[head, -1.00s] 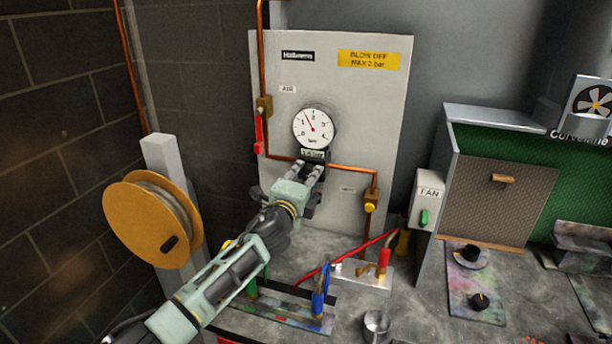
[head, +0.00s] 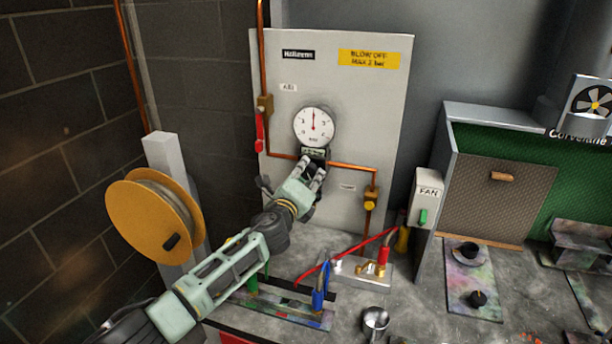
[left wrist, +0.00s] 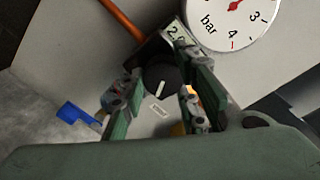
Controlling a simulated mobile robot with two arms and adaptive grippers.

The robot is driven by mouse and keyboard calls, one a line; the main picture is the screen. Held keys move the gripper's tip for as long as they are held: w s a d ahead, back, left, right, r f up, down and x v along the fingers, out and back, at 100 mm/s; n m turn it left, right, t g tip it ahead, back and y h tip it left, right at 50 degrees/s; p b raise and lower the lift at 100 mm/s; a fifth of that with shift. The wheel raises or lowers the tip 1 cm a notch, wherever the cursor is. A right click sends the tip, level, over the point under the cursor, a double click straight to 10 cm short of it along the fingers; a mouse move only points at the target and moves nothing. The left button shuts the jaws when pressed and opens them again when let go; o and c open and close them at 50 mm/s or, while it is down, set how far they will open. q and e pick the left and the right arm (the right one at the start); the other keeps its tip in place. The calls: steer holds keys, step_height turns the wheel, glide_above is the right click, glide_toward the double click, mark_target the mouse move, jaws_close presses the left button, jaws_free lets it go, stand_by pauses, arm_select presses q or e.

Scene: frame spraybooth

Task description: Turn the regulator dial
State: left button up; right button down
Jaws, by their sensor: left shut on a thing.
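The black regulator dial (left wrist: 161,82) has a white pointer line and sits below a small display that partly reads "2." in the left wrist view. The round pressure gauge (head: 314,127) is above it on the grey panel, its red needle pointing nearly straight up, around 2. My left gripper (head: 314,170) is at the dial, its fingers on either side of it. In the left wrist view my left gripper (left wrist: 158,92) is shut on the dial. In the head view the fingers hide most of the dial. My right gripper is not in view.
Copper pipes with a red-handled valve (head: 260,132) and a yellow fitting (head: 370,203) flank the dial. An orange hose reel (head: 150,220) stands left. The fan switch box (head: 426,197) and the booth are right. Blue and red-handled tools (head: 320,298) and a metal cup (head: 375,320) stand on the bench.

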arm_select(q)
steer(key=shift+s+f, duration=0.1)
steer(key=shift+f, duration=0.45)
steer(key=o, duration=1)
steer(key=shift+a, duration=0.1)
steer(key=shift+c, duration=0.2)
steer(key=shift+o, duration=0.4)
steer(key=shift+r, duration=0.35)
steer(key=v, duration=1.2)
